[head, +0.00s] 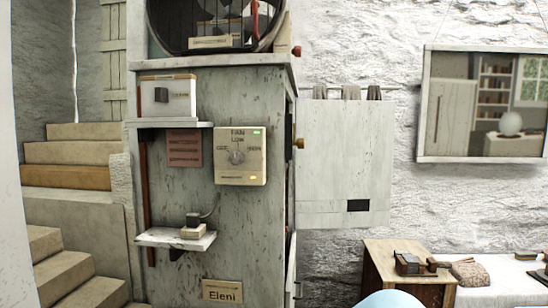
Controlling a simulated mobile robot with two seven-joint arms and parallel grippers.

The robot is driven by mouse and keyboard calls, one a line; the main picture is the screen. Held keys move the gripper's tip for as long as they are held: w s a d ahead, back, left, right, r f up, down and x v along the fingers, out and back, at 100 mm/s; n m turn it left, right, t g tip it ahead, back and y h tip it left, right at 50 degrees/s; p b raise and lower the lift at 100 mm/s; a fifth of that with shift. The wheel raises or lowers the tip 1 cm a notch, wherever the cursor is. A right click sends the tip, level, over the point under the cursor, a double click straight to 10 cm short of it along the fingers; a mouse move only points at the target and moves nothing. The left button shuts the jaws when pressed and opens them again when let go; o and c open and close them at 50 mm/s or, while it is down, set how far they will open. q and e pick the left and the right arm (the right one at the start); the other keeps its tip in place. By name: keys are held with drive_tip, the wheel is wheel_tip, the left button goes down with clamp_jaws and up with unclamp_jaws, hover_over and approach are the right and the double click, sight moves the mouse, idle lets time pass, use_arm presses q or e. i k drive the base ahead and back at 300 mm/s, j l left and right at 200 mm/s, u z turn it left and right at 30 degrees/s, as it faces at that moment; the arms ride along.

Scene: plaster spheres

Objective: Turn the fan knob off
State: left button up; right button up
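The fan knob (237,157) is a small grey dial on a cream control box (240,173) fixed to the front of a worn grey-green cabinet. The box reads FAN and LOW above the knob, with blurred small words to its left and right. The knob's pointer seems to be upright, towards LOW, but it is too small to be sure. A large round fan housing (262,14) stands on top of the cabinet. Neither of my grippers is in view.
A small shelf (150,237) with a little block juts out below left of the box, with another shelf (160,125) above. A pale panel (345,150) hangs at the right. Stairs (75,160) rise at the left. A wooden table (385,258) stands lower right.

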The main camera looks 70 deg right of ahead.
sight(235, 159)
drive_tip(key=z, duration=2.1)
